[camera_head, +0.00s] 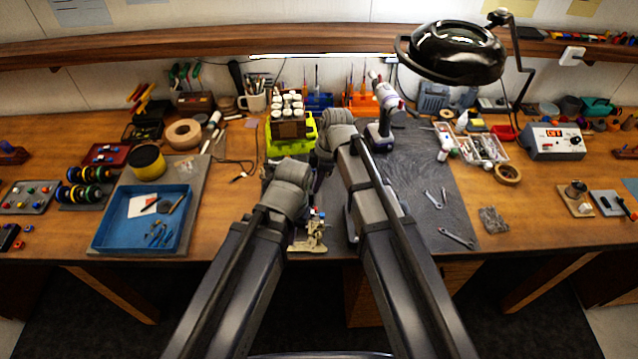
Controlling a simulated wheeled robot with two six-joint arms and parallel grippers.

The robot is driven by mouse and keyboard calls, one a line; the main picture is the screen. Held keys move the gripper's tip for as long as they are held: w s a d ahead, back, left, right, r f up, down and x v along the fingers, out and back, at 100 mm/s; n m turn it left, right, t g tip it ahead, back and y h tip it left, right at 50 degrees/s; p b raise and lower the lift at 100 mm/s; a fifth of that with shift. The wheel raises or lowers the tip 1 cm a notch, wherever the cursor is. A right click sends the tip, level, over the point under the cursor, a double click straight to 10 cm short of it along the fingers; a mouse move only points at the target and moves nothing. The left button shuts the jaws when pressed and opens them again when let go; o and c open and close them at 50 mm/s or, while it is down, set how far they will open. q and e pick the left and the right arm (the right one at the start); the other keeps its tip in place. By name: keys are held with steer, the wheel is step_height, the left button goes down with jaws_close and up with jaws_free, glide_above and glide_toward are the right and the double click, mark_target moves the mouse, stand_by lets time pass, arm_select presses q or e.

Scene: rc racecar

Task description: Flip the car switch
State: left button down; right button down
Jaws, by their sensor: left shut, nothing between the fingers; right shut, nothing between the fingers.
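I cannot make out the car or its switch for certain; the area around my wrists is largely covered by my own arms. My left gripper (289,181) is over the left part of the dark grey work mat (425,180), near its front half. My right gripper (335,143) is just beyond it, slightly right and further back, close to a lime-green holder. Both grippers are shut and empty. Their fingertips are mostly hidden behind the wrists, so I cannot tell whether they touch anything.
The lime-green holder (273,150) carries white-capped bottles. A small beige fixture (312,236) stands at the front edge. A blue tray (108,236) lies left; wrenches (457,238) lie right on clear mat. A black lamp (455,55) overhangs the back right.

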mark_target(316, 209)
steer(key=b+x, duration=0.4)
steer(key=x, duration=0.1)
steer(key=d+b+x, duration=0.1)
steer(key=b+x, duration=0.2)
steer(key=shift+d+f, duration=0.1)
steer(key=shift+f, duration=0.35)
steer(key=shift+d+f+b, duration=0.15)
steer(key=shift+b, duration=0.25)
